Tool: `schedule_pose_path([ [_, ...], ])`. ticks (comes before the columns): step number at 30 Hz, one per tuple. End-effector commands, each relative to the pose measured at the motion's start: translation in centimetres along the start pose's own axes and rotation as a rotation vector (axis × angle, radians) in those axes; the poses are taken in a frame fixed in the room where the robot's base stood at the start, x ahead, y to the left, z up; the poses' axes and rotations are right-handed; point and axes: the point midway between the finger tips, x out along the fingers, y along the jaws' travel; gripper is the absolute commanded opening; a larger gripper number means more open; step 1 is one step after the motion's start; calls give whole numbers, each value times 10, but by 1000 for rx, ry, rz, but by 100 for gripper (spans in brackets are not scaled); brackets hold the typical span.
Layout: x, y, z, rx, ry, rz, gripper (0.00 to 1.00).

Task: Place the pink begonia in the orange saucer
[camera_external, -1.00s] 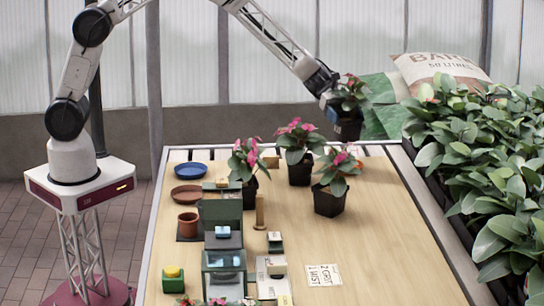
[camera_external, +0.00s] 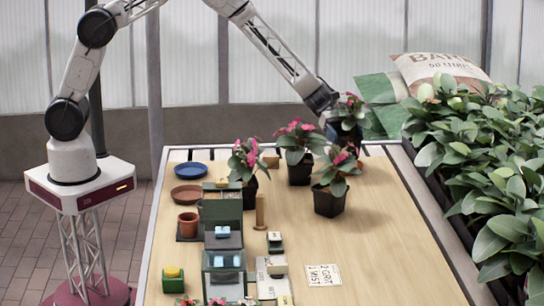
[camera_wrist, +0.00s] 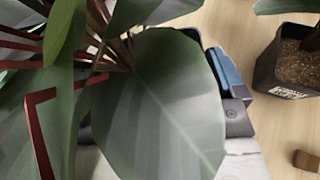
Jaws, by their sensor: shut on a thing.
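My gripper (camera_external: 332,124) is shut on a plant (camera_external: 350,113) with large green leaves and small reddish-pink flowers, at the far right end of the table. Its pot is mostly hidden in the external view. In the wrist view its leaves (camera_wrist: 160,100) and red stems cover much of the picture, with a blue and dark gripper part (camera_wrist: 228,85) beside them. A terracotta, orange-brown saucer (camera_external: 187,195) lies at the table's left side and looks empty. I cannot tell whether the held pot touches the table.
Three pink-flowered plants in black pots stand near: left (camera_external: 244,160), middle (camera_external: 299,170) and front (camera_external: 329,203). A blue saucer (camera_external: 190,169) lies behind the terracotta one. A terracotta pot (camera_external: 188,224) and green boxes (camera_external: 222,210) stand in front. Dense foliage (camera_external: 480,160) borders the right.

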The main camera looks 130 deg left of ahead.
Motion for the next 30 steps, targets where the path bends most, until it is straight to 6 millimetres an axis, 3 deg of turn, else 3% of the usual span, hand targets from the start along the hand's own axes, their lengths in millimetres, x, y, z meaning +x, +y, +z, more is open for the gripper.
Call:
schedule_pose_path([
  [11, 13, 0, -31, -2, 0, 0, 58],
  [26, 15, 0, -36, 0, 0, 0, 58],
  [27, 15, 0, -36, 0, 0, 0, 94],
  [30, 15, 0, -36, 0, 0, 0, 100],
])
